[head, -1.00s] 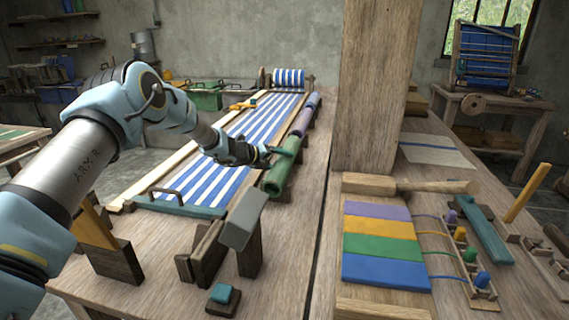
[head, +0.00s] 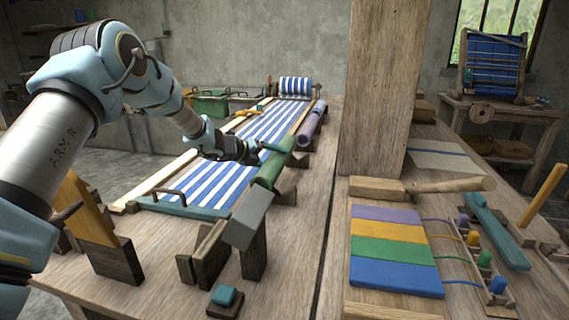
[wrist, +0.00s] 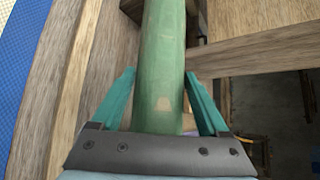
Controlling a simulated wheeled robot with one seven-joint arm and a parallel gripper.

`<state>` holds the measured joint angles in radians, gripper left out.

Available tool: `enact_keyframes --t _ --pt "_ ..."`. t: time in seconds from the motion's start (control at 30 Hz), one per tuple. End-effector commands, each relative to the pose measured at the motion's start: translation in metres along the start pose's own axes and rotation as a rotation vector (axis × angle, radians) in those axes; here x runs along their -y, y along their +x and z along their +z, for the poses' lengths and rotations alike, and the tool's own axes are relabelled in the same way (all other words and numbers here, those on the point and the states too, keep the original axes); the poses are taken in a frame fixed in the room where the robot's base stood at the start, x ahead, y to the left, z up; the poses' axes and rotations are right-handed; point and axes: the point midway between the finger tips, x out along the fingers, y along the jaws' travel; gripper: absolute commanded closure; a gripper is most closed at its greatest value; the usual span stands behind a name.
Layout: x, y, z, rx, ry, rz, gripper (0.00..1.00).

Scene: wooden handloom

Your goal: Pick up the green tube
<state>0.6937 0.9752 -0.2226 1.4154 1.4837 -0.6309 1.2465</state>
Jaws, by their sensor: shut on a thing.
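The green tube (head: 268,174) is between the teal fingers of my gripper (head: 270,150) in the head view.
A purple tube (head: 312,124) rests farther back in line. A grey block (head: 248,219) on dark posts stands just in front. A thick wooden post (head: 385,90) rises to the right. The blue-white cloth (head: 215,165) lies left.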

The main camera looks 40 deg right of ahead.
Motion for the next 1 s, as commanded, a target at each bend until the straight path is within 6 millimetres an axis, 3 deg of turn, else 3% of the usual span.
enact_keyframes --t 0.3,0.5,0.7,1.0 --pt "-0.030 -0.067 -0.015 0.004 0.000 0.000 1.00" --pt "-0.042 -0.098 -0.022 0.003 0.002 -0.001 1.00" --pt "-0.046 -0.113 -0.025 0.002 0.001 -0.002 1.00" --pt "-0.047 -0.115 -0.026 0.001 0.001 -0.002 1.00"
